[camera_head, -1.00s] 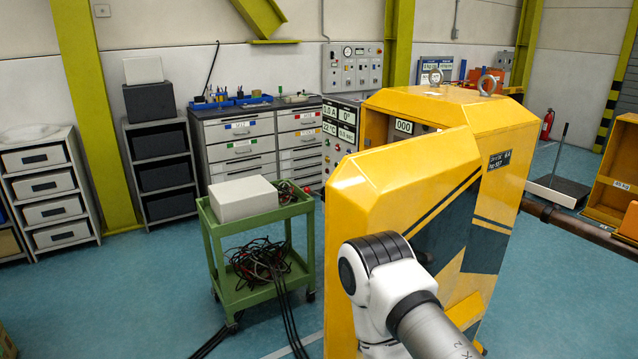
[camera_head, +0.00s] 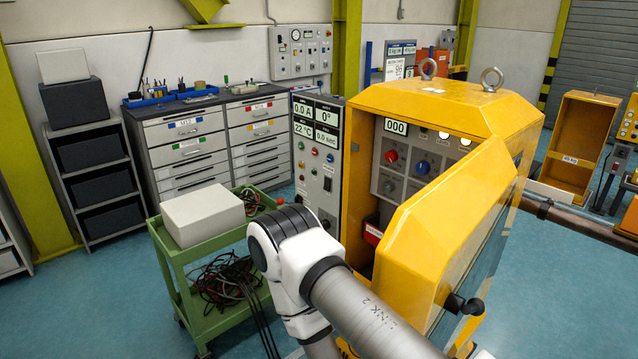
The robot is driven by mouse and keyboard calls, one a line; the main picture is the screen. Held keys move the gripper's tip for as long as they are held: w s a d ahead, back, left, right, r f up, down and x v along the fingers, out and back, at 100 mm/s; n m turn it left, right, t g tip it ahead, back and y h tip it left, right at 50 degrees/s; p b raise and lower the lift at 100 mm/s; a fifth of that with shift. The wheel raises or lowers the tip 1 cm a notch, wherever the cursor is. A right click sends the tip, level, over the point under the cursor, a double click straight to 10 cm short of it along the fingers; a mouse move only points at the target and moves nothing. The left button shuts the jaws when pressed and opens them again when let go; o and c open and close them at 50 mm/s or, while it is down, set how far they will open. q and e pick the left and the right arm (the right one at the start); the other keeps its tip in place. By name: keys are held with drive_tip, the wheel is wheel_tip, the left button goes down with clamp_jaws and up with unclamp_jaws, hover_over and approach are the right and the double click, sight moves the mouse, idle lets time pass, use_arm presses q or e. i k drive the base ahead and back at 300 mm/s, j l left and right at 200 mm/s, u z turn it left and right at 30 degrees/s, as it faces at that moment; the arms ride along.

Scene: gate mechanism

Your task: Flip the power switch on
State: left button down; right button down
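The yellow cabinet (camera_head: 440,105) stands right of centre with its thick yellow door (camera_head: 425,225) swung open toward me. Inside is a grey panel (camera_head: 410,181) with a "000" display, a red knob (camera_head: 391,156), a blue knob (camera_head: 422,167) and pale round lamps. Left of it stands a grey control panel (camera_head: 316,196) with readouts of 0.0 A, 0°, 22 °C and 0.0 sec, coloured buttons and small controls. I cannot tell which control is the power switch. One of my arms crosses the lower middle, hiding the lower control panel and part of the cabinet. Neither gripper shows.
A black handle (camera_head: 464,304) sticks out from the door's outer side. A green cart (camera_head: 180,262) with a white box (camera_head: 203,217) and tangled cables stands left of my arm. Drawer cabinets (camera_head: 187,142) line the back wall.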

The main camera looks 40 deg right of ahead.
sight(327, 185)
drive_tip(key=i, duration=0.9)
drive_tip(key=i+l+z, duration=0.65)
drive_tip(key=i, duration=0.2)
